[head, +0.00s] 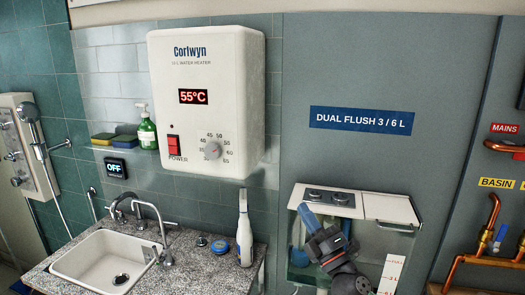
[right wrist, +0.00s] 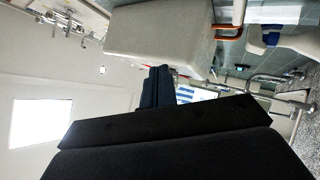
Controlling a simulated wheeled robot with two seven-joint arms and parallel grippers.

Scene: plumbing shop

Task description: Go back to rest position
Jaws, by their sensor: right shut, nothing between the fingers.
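My right gripper (head: 308,217) is in front of the open cistern (head: 298,272) at the lower right of the head view, its blue fingers pointing up and to the left. The fingers are closed together with nothing between them. They also show as a dark blue pair in the right wrist view (right wrist: 158,85), apart from the pale box beyond. My left gripper is in neither view.
A water heater (head: 205,100) reading 55°C hangs above the granite counter (head: 190,262). A sink (head: 105,262), a white bottle (head: 244,235) and a green soap bottle (head: 147,132) stand nearby. Copper pipes (head: 490,225) are at the right.

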